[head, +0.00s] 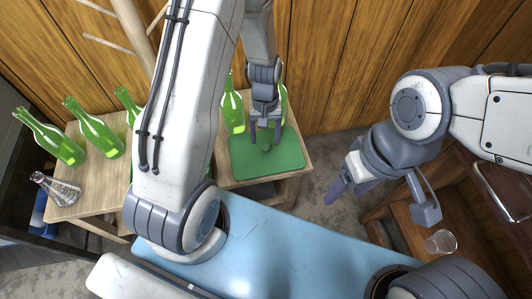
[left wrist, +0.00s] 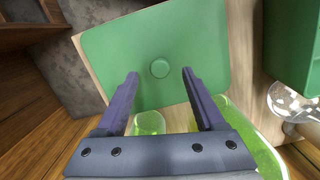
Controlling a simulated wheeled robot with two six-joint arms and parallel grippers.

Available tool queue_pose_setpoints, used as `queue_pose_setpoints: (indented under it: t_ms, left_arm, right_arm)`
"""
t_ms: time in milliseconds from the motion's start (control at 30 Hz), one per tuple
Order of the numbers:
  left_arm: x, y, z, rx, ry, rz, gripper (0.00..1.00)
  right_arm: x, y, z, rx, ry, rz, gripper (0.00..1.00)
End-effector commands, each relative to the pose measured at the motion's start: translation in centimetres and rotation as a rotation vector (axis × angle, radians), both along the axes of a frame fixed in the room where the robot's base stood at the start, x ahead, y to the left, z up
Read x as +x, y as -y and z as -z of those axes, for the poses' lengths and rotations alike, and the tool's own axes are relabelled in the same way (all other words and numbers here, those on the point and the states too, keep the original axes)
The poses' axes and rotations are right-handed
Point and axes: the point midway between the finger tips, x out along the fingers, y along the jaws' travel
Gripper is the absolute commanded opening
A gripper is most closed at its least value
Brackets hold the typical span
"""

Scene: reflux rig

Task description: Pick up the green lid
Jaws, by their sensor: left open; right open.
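The green lid (head: 287,160) is a flat rectangular plate with a small round knob (head: 266,147) in its middle. It lies on the right end of a wooden table. The left wrist view also shows the lid (left wrist: 205,45) and its knob (left wrist: 160,68). My left gripper (head: 266,133) is open and points down at the lid. In the left wrist view its fingertips (left wrist: 160,73) are on either side of the knob; I cannot tell whether they touch the lid. My right gripper (head: 345,188) is open and empty, right of the table.
Several green bottles (head: 97,133) stand along the wooden table (head: 97,196), some close behind the lid. A clear flask (head: 62,190) is at the far left. A green box (left wrist: 293,45) is beside the lid. A clear glass (head: 440,242) is at lower right.

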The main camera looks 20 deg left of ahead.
Motion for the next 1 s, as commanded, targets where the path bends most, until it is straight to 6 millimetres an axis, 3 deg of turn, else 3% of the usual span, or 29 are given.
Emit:
queue_pose_setpoints:
  t_ms: [33, 133, 400, 433, 467, 600, 1000]
  left_arm:
    - [0.0, 0.0, 1.4, 0.0, -0.001, 0.001, 0.71]
    - [-0.2, 0.1, 2.8, 0.0, -0.002, 0.002, 0.71]
    - [-0.2, 0.1, 3.1, 0.0, 0.0, 0.001, 0.71]
    - [-0.2, 0.1, 3.1, 0.0, 0.0, 0.001, 0.67]
    - [-0.2, 0.1, 3.1, 0.0, 0.0, 0.001, 0.55]
    - [-0.2, 0.1, 3.1, 0.0, 0.0, 0.001, 0.02]
    - [-0.2, 0.1, 3.1, 0.0, 0.001, 0.001, 0.0]
  right_arm:
    - [0.0, 0.0, 0.9, 0.0, 0.0, 0.0, 0.62]
    - [0.0, 0.0, 1.4, 0.0, 0.0, 0.0, 0.62]
    - [0.0, 0.0, 1.4, 0.0, 0.0, 0.0, 0.62]
    - [0.0, 0.0, 1.4, 0.0, 0.0, 0.0, 0.62]
    - [0.0, 0.0, 1.4, 0.0, 0.0, 0.0, 0.62]
    - [0.0, 0.0, 1.4, 0.0, 0.0, 0.0, 0.62]
    - [0.0, 0.0, 1.4, 0.0, 0.0, 0.0, 0.62]
